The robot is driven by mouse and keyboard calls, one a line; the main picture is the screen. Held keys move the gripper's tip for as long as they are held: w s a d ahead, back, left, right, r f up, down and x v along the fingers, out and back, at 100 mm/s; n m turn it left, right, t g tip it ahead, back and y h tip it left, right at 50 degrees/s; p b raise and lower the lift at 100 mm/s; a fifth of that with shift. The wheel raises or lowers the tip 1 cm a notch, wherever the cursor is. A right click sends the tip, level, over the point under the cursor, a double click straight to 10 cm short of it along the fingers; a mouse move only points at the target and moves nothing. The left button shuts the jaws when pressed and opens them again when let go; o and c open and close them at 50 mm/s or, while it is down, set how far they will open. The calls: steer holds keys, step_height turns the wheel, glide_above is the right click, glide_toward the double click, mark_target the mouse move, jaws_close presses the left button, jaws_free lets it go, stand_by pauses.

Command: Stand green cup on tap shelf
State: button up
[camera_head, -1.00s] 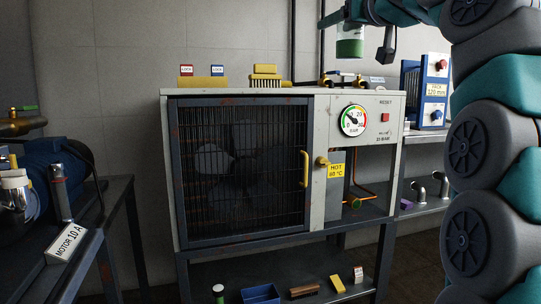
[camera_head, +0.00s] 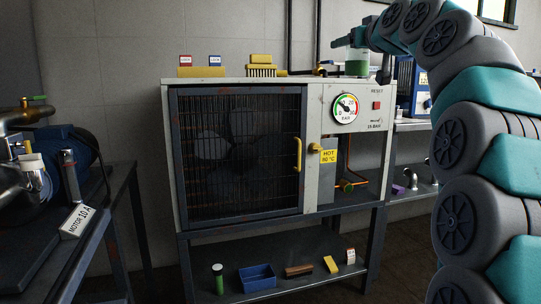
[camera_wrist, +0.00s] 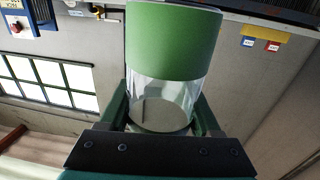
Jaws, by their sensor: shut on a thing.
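My gripper (camera_head: 350,44) is shut on the green cup (camera_head: 357,66). The cup shows upright in the head view, level with the machine's top edge above the gauge; how far in front it is I cannot tell. In the wrist view the cup (camera_wrist: 174,45) has a green band and a clear part, with the jaws on either side of the clear part. A yellow tap (camera_head: 316,147) is on the machine's right panel by a HOT label. Below it, the open bay has a bare floor (camera_head: 328,207), probably the tap shelf.
The machine (camera_head: 189,228) has a grille door with a yellow handle (camera_head: 298,155). A brush (camera_head: 262,68) and lock tags stand on top. A blue tray (camera_head: 257,278) and small items lie on the lower shelf. A motor bench (camera_head: 118,185) stands left.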

steer(key=w+d+f+m+h+p, duration=0.25)
steer(key=w+f, duration=0.35)
steer(key=f, duration=0.6)
steer(key=w+d+f+m+h+p, duration=0.1)
steer(key=w+d+f+h, duration=0.2)
steer(key=w+f, duration=0.7)
steer(key=s+a+f, duration=0.2)
steer(key=a+f, duration=0.1)
steer(key=f, duration=0.4)
steer(key=s+a+f+n+y+p, duration=0.1)
steer(key=s+a+f, duration=0.2)
steer(key=f, duration=0.5)
steer(key=s+a+f+y+p, duration=0.1)
steer(key=s+a+f, duration=0.2)
steer(key=f, duration=0.4)
steer(key=shift+s+f, duration=0.2)
steer(key=shift+f, duration=0.05)
